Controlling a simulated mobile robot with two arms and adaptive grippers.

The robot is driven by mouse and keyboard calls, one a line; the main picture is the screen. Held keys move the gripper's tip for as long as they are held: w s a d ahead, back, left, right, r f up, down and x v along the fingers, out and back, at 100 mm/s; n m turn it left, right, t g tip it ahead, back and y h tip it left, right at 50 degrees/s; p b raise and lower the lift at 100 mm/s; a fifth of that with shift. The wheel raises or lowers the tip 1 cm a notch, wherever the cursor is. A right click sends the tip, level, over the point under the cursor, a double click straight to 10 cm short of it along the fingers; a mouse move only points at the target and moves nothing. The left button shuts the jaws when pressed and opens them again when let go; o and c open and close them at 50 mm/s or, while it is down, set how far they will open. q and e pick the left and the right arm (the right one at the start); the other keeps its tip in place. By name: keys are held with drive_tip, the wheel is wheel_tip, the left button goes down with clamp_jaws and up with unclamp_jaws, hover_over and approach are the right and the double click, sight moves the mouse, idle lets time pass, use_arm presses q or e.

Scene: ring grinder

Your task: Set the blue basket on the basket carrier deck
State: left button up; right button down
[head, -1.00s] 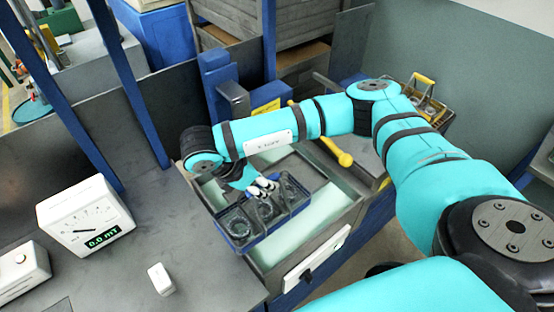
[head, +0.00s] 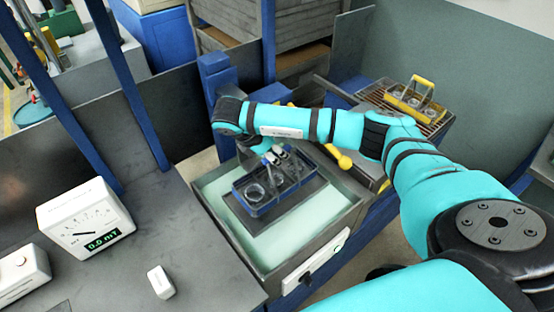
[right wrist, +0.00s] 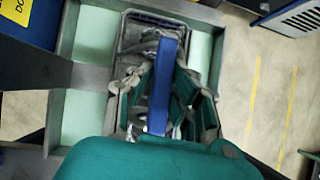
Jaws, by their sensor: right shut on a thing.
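The blue basket (head: 255,211) holds glassy rings and is over the liquid-filled tank (head: 345,205) in the head view. A dark flat plate, apparently the basket carrier deck (head: 288,207), shows below and around it. I cannot tell whether the basket touches the plate. My right gripper (head: 274,157) is shut on the basket's handle, above the basket. In the right wrist view the fingers (right wrist: 165,92) are on both sides of the blue handle bar (right wrist: 162,75), with the basket rim (right wrist: 160,18) beyond. My left gripper is not in view.
A yellow-handled basket (head: 413,100) stands on a grate at the back right. A yellow-ended lever (head: 344,161) is by the tank's far side. A blue post (head: 217,80) rises behind the tank. A white meter (head: 85,218) and a small white block (head: 160,282) sit on the left bench.

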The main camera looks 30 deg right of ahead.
drive_tip(key=shift+a+f+p, duration=0.1)
drive_tip(key=shift+f+p, duration=0.7)
drive_tip(key=shift+f, duration=0.55)
drive_tip(key=c, duration=1.3)
unclamp_jaws()
drive_tip(key=shift+a+r, duration=0.2)
drive_tip(key=shift+a, duration=0.05)
drive_tip(key=b+v, duration=0.1)
drive_tip(key=v, duration=1)
drive_tip(key=shift+s+r, duration=0.1)
drive_tip(key=shift+r, duration=0.1)
